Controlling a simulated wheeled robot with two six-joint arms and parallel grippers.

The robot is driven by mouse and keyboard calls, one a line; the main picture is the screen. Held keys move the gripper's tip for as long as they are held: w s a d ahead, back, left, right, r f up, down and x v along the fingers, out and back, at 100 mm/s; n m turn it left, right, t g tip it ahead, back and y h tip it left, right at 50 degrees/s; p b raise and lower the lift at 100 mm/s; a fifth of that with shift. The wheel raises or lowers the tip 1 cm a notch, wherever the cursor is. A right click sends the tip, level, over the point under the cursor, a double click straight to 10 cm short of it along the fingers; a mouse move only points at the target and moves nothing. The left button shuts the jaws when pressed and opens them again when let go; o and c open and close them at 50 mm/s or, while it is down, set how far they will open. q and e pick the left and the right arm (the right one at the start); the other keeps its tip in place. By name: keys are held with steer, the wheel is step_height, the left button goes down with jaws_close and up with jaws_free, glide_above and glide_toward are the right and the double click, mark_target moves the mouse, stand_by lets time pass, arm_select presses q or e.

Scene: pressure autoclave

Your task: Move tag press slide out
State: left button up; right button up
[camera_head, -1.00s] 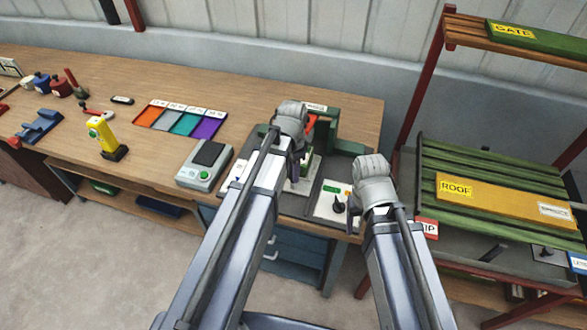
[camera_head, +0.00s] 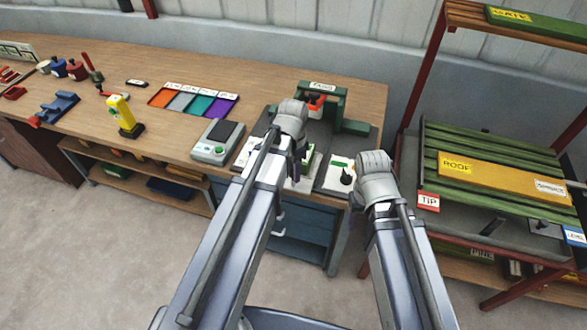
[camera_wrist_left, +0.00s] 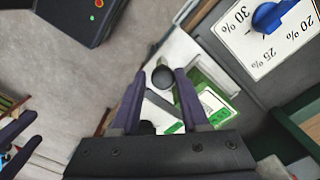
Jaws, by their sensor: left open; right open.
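The green tag press (camera_head: 357,125), with an orange-red part, stands at the right end of the wooden bench. My left gripper (camera_head: 303,165) is over the grey panel in front of it, its fingers largely hidden by my arm. In the left wrist view, my left gripper (camera_wrist_left: 160,76) is open, with a black round knob (camera_wrist_left: 162,77) showing between its fingertips; contact cannot be told. Beside the knob is a green block with a white label (camera_wrist_left: 215,102). Whether the knob belongs to the slide cannot be told. My right gripper (camera_wrist_left: 17,143) is open and empty at the left wrist view's left edge.
A blue dial (camera_wrist_left: 272,14) with percent marks lies near my left gripper. A scale (camera_head: 217,143), colored trays (camera_head: 193,103) and a yellow tool (camera_head: 122,113) are left on the bench. A red-framed rack (camera_head: 412,90) stands at the right.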

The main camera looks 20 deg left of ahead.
arm_select(q)
steer(key=o, duration=0.4)
steer(key=shift+s, duration=0.15)
steer(key=shift+r, duration=0.1)
steer(key=shift+r+p, duration=0.7)
steer(key=shift+p, duration=0.05)
step_height(320, 180, up, 6)
steer(key=p, duration=0.6)
steer(key=shift+r, duration=0.15)
